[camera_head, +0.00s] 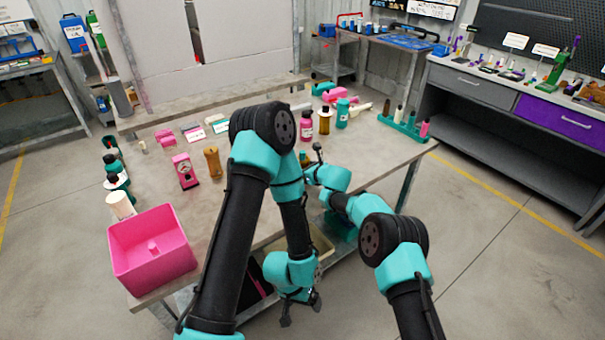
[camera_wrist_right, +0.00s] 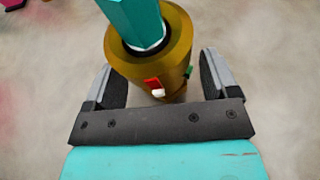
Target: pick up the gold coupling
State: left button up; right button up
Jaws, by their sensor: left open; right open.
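The gold coupling (camera_wrist_right: 178,62) is a round gold body with a teal hexagonal piece on top, a red and white part on its front and a small green tab. In the right wrist view it stands between the two fingers of my right gripper (camera_wrist_right: 158,80). The fingers are open, with a visible gap at the right one; its base is partly hidden. In the head view my right gripper (camera_head: 313,162) is over the table's right part, partly behind my left arm. My left gripper (camera_head: 300,308) hangs open and empty beyond the table's front edge.
A pink bin (camera_head: 152,255) stands at the table's front left corner. A pink gauge (camera_head: 185,170) and a brown turned piece (camera_head: 213,162) stand near the middle. An amber bottle (camera_head: 324,122), a teal bottle (camera_head: 342,113) and a teal rack (camera_head: 405,127) are behind my right gripper.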

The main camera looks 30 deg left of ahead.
jog(key=shift+c, duration=0.3)
jog(key=c, duration=1.2)
